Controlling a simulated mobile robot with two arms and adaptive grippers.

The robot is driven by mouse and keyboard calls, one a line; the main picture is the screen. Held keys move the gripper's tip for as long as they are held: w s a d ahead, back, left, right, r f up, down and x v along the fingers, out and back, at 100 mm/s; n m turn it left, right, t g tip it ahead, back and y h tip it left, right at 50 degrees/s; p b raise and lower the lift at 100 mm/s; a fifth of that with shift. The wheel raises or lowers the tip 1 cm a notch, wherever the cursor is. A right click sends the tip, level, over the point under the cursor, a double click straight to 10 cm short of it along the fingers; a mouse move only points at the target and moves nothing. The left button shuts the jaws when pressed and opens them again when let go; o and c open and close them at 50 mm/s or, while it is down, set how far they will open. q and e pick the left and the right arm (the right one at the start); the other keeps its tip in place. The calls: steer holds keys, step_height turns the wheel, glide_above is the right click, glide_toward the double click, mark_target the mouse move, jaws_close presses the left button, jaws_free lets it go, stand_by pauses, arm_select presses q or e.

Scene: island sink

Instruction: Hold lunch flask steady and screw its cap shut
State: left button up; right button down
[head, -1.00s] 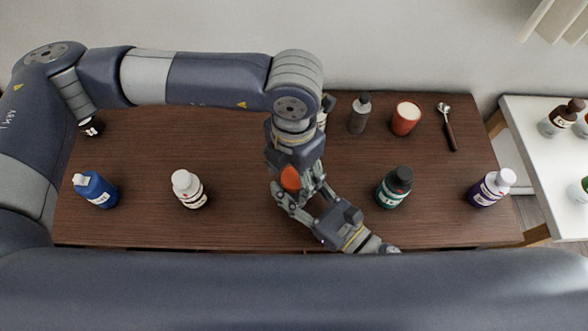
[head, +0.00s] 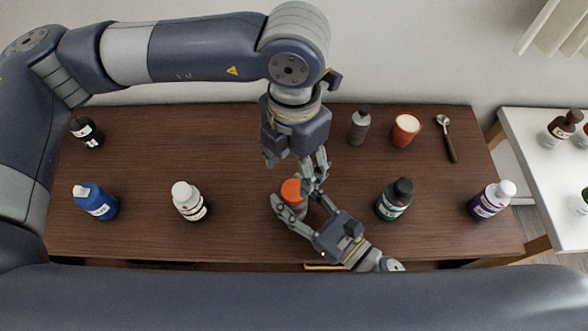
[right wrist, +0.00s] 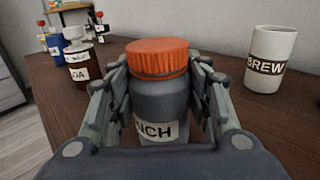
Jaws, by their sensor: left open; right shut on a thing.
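The lunch flask (head: 291,201) is a grey bottle with an orange cap (head: 291,189). It stands upright on the table. In the right wrist view the flask (right wrist: 160,105) shows a pale label partly reading "NCH", and the cap (right wrist: 157,57) sits level on top. My right gripper (head: 294,205) is shut around the flask body, with one finger on each side in the right wrist view (right wrist: 160,95). My left gripper (head: 294,168) is open and empty, above and behind the cap in the head view, apart from it as far as I can see.
A white bottle (head: 188,201) and a blue bottle (head: 95,202) stand left. A green bottle (head: 394,200) and a purple bottle (head: 490,200) stand right. A grey bottle (head: 359,127), red cup (head: 405,131) and spoon (head: 447,138) are behind. A "BREW" mug (right wrist: 270,60) shows in the wrist view.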

mark_target(294, 189)
arm_select(q)
steer(key=shift+r, duration=0.2)
steer(key=shift+f, duration=0.15)
steer(key=shift+f, duration=3.9)
steer(key=c, duration=1.1)
steer(key=o, duration=1.2)
